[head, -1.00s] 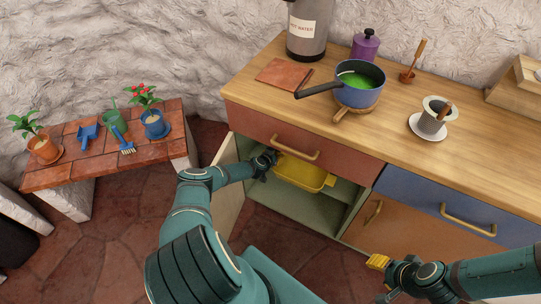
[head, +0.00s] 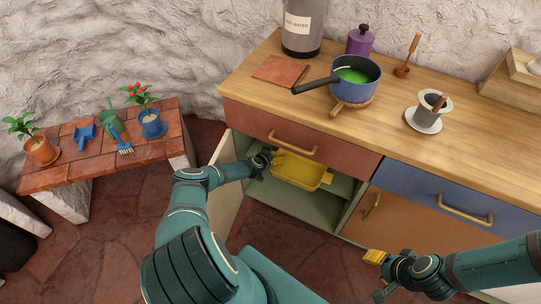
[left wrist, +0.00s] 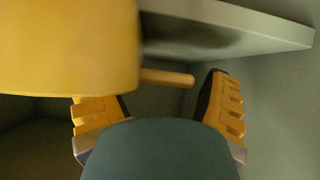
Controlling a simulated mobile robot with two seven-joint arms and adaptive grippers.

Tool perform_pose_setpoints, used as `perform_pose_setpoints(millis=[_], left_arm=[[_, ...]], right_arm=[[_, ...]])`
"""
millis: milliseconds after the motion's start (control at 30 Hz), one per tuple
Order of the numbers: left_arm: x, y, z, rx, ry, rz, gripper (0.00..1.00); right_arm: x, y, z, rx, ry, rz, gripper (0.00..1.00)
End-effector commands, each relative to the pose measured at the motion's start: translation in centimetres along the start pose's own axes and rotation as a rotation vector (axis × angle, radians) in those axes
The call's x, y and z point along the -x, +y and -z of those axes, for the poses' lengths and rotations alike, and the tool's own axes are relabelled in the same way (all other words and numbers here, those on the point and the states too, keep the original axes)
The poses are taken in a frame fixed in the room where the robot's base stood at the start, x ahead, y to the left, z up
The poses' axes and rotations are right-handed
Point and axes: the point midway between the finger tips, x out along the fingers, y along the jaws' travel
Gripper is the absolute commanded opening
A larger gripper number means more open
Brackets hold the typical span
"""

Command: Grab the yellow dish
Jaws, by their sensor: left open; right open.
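The yellow dish (head: 300,172) sits on a shelf inside the open green cabinet under the counter. My left gripper (head: 270,156) is inside the cabinet at the dish's left end. In the left wrist view the dish (left wrist: 68,45) fills the upper left, and its short handle (left wrist: 168,77) sticks out to the right. My left gripper (left wrist: 162,92) is open there, with the handle appearing between its two fingers. I cannot tell whether they touch it. My right gripper (head: 375,256) is open and empty in front of the orange cabinet door.
A red drawer (head: 300,139) is just above the dish. The counter above holds a blue pot (head: 356,94) and a white cup (head: 427,117). A tiled bench (head: 100,150) with plants stands at left.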

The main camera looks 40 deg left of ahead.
Motion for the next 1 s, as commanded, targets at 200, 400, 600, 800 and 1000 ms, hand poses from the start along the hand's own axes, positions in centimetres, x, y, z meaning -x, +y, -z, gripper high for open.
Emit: perform_pose_setpoints(millis=[200, 400, 600, 800, 1000], left_arm=[[0.6, -0.1, 0.2, -0.002, 0.003, 0.0, 0.79], [2.4, -0.1, 0.1, -0.003, 0.001, 0.0, 0.79], [4.6, -0.1, 0.1, -0.002, 0.001, -0.001, 0.79], [6.7, 0.0, 0.1, -0.001, 0.001, 0.0, 0.79], [7.8, 0.0, 0.0, 0.0, 0.0, -0.001, 0.79]], right_arm=[[0.0, 0.0, 0.0, 0.0, 0.0, 0.0, 0.47], [0.0, 0.0, 0.0, 0.0, 0.0, 0.0, 0.47], [0.0, 0.0, 0.0, 0.0, 0.0, 0.0, 0.47], [0.0, 0.0, 0.0, 0.0, 0.0, 0.0, 0.47], [0.0, 0.0, 0.0, 0.0, 0.0, 0.0, 0.47]])
